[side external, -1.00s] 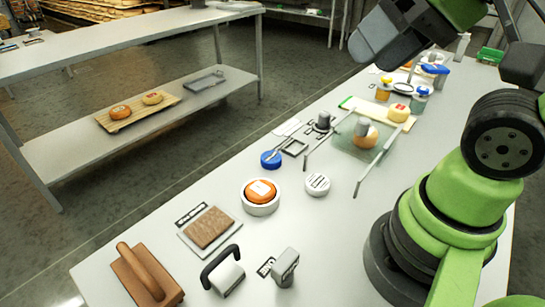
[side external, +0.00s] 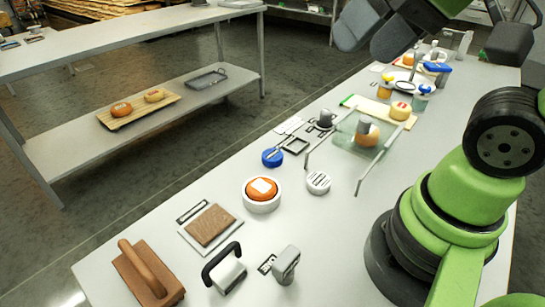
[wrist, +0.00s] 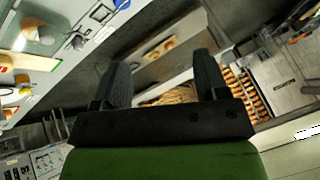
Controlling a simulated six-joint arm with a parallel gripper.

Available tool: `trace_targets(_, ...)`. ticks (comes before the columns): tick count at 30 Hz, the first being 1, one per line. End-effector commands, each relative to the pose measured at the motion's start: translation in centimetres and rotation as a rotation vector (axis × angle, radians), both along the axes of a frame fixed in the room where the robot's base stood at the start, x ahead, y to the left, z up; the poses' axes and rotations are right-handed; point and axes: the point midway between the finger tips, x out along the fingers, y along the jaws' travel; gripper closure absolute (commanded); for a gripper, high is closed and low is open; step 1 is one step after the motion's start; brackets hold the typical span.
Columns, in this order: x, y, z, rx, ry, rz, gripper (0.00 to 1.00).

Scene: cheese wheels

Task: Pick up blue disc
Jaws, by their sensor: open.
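The blue disc (side external: 272,157) lies flat on the white table, left of the frame-like fixture, with a small light strip on its top. It also shows near the top of the wrist view (wrist: 121,3), cut by the picture edge. My gripper (wrist: 160,75) is open and empty in the wrist view, its two dark fingers spread over the floor and shelving. In the side view my arm's dark end is high at the top right, far from the disc and partly out of frame.
An orange cheese wheel in a white ring (side external: 262,192) and a white slotted disc (side external: 318,182) stand near the blue disc. A glass board with metal rails (side external: 352,140) is to its right. Several tools stand at the table's front. A second table (side external: 130,45) is behind.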

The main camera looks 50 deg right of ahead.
Motion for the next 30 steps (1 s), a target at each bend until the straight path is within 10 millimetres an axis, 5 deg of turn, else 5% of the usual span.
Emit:
trace_targets(5, 4.9, -0.9, -0.1, -0.047, 0.127, 0.018, 0.33)
trace_targets(11, 11.0, -2.3, -2.4, -0.098, 0.275, 0.050, 0.33)
trace_targets(21, 19.2, -5.4, -12.3, -0.155, 0.529, 0.114, 0.33)
trace_targets(30, 21.3, -7.2, -20.5, -0.174, 0.673, 0.158, 0.33)
